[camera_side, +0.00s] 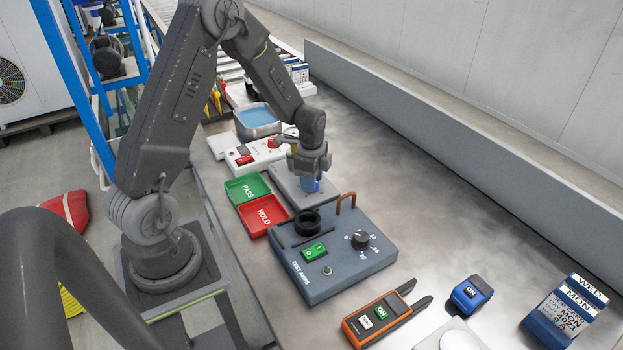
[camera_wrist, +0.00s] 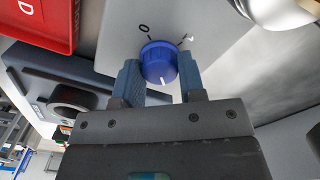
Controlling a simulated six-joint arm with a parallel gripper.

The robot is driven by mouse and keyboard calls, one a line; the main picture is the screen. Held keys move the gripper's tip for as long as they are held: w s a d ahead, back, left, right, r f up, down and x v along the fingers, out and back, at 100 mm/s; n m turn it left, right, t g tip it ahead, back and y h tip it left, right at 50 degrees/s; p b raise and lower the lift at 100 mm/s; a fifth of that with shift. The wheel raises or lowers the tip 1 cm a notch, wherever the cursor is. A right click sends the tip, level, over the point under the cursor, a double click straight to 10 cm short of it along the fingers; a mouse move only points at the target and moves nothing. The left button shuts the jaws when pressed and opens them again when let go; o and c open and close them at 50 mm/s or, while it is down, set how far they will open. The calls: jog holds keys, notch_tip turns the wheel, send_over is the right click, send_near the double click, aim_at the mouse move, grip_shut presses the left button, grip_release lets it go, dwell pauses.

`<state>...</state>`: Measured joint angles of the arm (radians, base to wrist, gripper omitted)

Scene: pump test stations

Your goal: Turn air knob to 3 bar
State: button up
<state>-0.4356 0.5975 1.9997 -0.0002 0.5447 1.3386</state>
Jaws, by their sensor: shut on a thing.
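The air knob (camera_wrist: 158,55) is round and blue with a white pointer line, set on a light grey panel (camera_wrist: 112,35). In the wrist view its line points toward the bottom of the picture, and a 0 mark and another small mark are printed beyond its upper edge. My gripper (camera_wrist: 158,72) has its blue fingers on the left and right sides of the knob, shut on it. In the side view my gripper (camera_side: 311,183) reaches down to the grey panel (camera_side: 290,178) and largely hides the knob.
The blue-grey TEST AMPS box (camera_side: 290,268) with a black dial stands in front of the panel. Red HOLD (camera_side: 264,213) and green PASS (camera_side: 247,188) trays lie to the left. A blue-filled basin (camera_side: 257,120) stands behind.

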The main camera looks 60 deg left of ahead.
jog(key=o, duration=0.9)
jog(key=shift+r, duration=0.1)
notch_tip(320, 180, up, 14)
jog(key=shift+f, duration=0.2)
jog(key=shift+o, duration=0.2)
